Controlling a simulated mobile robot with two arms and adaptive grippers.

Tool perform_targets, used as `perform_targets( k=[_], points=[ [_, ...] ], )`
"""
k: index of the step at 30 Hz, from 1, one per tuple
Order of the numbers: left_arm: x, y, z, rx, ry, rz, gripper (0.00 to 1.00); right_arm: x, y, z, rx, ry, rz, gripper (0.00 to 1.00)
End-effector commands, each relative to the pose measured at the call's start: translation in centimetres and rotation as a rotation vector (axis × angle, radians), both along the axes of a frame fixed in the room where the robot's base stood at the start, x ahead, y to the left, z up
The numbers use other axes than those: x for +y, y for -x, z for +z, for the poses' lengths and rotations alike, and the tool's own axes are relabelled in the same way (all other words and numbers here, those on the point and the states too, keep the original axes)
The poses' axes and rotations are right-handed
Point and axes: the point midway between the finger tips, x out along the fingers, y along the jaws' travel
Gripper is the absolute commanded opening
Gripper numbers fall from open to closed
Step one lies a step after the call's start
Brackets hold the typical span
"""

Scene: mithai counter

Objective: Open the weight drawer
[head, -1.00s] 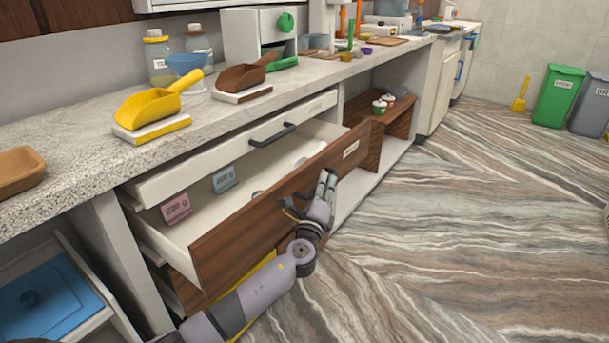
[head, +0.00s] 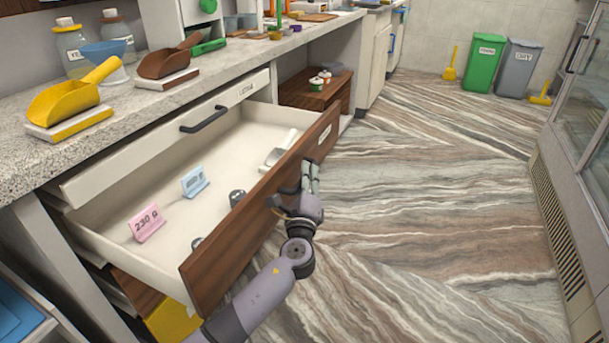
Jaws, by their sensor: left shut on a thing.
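The weight drawer (head: 252,232) has a brown wood front and a white inside, and stands well pulled out from under the counter. Inside lie a pink card reading 230 g (head: 147,223), a blue card (head: 195,181), a dark weight (head: 237,197), another partly hidden behind the front, and a pale metal scoop-like thing (head: 280,150). My left gripper (head: 297,190) is at the outer face of the drawer front, shut on the dark drawer handle (head: 288,189), which its fingers partly hide. My right gripper is not in view.
A closed white drawer (head: 170,140) with a dark handle sits above. The counter (head: 30,150) holds a yellow scoop (head: 72,95), a brown scoop (head: 168,62) and jars. The striped floor is clear to the right, up to a glass-fronted cabinet (head: 585,130).

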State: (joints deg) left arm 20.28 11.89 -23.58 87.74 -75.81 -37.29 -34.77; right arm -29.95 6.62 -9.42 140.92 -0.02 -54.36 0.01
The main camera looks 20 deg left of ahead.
Motion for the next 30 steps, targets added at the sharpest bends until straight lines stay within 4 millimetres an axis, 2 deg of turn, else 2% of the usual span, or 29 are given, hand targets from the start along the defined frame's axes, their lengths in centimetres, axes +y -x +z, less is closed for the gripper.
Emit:
perform_targets(
  k=[5, 6, 14, 24, 26, 30],
  points=[
    [0.0, 0.0, -0.2, 0.003, 0.001, 0.001, 0.0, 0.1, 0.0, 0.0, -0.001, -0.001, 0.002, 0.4],
    [0.0, 0.0, -0.2, 0.003, 0.001, 0.001, 0.15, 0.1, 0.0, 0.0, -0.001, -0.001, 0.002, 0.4],
    [0.1, 0.0, -0.1, 0.002, 0.001, 0.001, 0.33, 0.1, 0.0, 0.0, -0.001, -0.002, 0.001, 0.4],
    [0.0, 0.2, -0.1, 0.001, 0.0, 0.001, 0.33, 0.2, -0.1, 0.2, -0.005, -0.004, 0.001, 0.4],
    [-0.1, 0.7, -0.3, 0.002, 0.001, 0.0, 0.33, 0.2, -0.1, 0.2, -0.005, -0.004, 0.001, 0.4],
    [-0.7, 2.8, -0.8, 0.004, 0.003, -0.001, 0.33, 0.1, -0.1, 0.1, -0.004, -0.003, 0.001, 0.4]
  ],
)
